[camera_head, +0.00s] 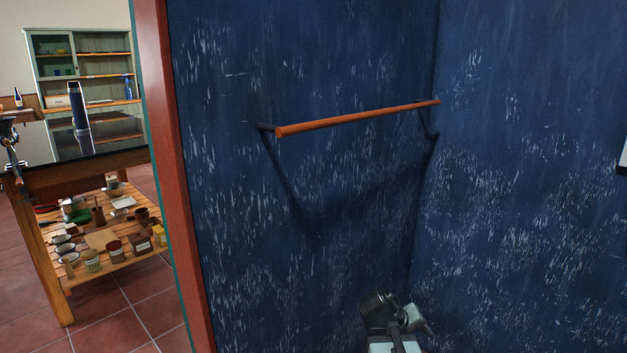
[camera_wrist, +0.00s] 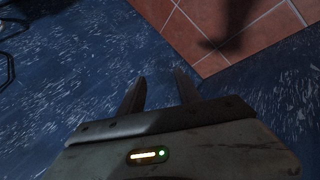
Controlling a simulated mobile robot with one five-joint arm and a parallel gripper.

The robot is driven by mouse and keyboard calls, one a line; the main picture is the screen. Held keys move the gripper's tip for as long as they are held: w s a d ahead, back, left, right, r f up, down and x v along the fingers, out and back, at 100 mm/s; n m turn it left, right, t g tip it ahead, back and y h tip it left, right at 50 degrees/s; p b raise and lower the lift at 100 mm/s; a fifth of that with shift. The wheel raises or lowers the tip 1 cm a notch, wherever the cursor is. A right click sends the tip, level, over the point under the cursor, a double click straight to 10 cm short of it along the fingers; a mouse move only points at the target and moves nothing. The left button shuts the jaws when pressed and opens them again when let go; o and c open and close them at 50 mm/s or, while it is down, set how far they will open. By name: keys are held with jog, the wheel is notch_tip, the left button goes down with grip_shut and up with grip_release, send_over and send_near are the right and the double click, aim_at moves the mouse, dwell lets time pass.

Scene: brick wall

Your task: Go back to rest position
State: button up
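My gripper (camera_wrist: 160,76) shows in the wrist view with its two dark fingers apart and nothing between them. The fingers point toward a scratched blue surface, with terracotta tiles beyond at the top. In the head view, part of my arm with its dark and pale grey end shows low at the bottom, right of centre, in front of the blue walls. The fingers cannot be made out there. The task names no separate object.
An orange-brown rail (camera_head: 355,118) on dark brackets juts from the blue wall (camera_head: 330,60), above and apart from my arm. A red-brown post (camera_head: 175,170) stands left of it. Beyond are a wooden workbench (camera_head: 50,250) with jars, a dark bottle (camera_head: 78,106) and a green cabinet (camera_head: 50,42).

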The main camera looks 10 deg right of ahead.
jog(key=s+a+f+g+y+p, duration=0.1)
jog(key=s+a+f+y, duration=0.25)
jog(key=a, duration=0.65)
jog(key=s+a+f+g+y, duration=0.25)
jog(key=a+y, duration=0.25)
jog(key=a, duration=0.6)
notch_tip(320, 180, up, 32)
jog(key=p, duration=3.2)
jog(key=shift+w+d+r+t+p, duration=0.15)
jog(key=shift+w+r+t+p, duration=0.1)
jog(key=shift+w+t+p, duration=0.15)
jog(key=shift+s+h, duration=0.1)
jog(key=shift+h, duration=0.15)
jog(key=shift+d, duration=0.1)
